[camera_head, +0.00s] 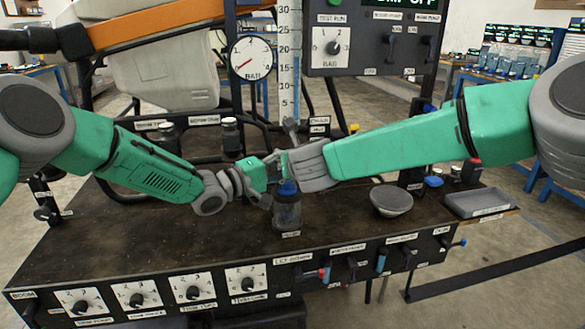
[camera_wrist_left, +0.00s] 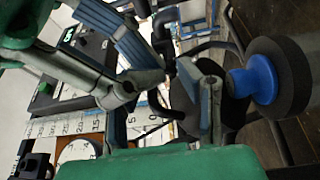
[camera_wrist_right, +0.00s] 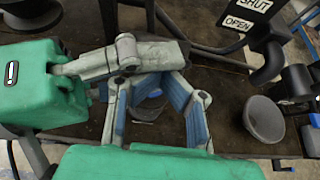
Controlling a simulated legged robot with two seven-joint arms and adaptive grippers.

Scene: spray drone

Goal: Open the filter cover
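A see-through filter jar (camera_head: 287,212) stands upright near the middle of the bench, with a blue cap (camera_head: 287,188) on top. The blue cap shows at the right of the left wrist view (camera_wrist_left: 256,78). My left gripper (camera_head: 268,178) is just left of the cap. Its fingers stand apart in the left wrist view (camera_wrist_left: 165,95), empty. My right gripper (camera_head: 290,165) is just above the cap, partly in front of it. Its blue-padded fingers are spread in the right wrist view (camera_wrist_right: 155,95), with the jar area between and beneath them. Contact with the cap cannot be told.
A grey bowl (camera_head: 391,200) and a shallow grey tray (camera_head: 480,203) are on the right of the bench. Dials (camera_head: 192,292) and valves line the front panel. The bench's left front is clear.

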